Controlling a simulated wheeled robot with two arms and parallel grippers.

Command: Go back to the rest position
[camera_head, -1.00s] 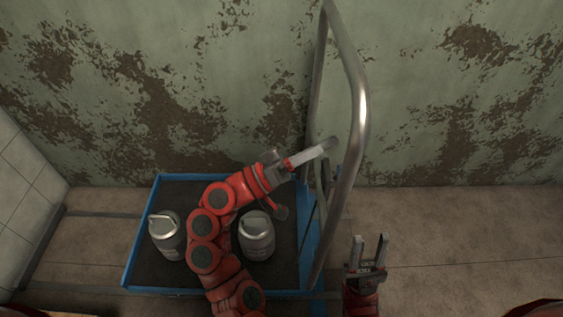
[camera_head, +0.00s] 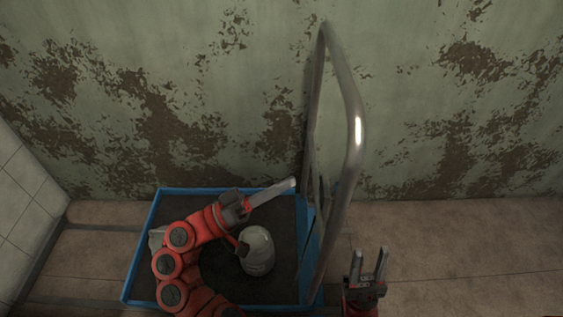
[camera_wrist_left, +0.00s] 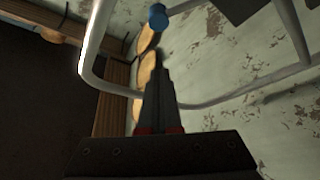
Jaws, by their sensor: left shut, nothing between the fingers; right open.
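My left gripper (camera_head: 291,184) is shut and empty, above the cart's dark platform, with its fingertips pointing right toward the cart's metal handle. Its shut fingers (camera_wrist_left: 160,85) also show in the left wrist view. My right gripper (camera_head: 370,264) is open and empty at the lower right, to the right of the cart, with its fingers pointing up the picture. One grey metal milk can (camera_head: 257,251) stands on the platform just below the left gripper. A second can (camera_head: 156,238) at the left of the platform is mostly hidden behind my left arm.
The blue-rimmed cart (camera_head: 140,252) stands near the stained wall (camera_head: 440,100). Its tall metal handle (camera_head: 356,130) rises between my two grippers and also shows in the left wrist view (camera_wrist_left: 225,98). Bare floor (camera_head: 470,250) lies free at the right. A tiled wall (camera_head: 25,220) bounds the left.

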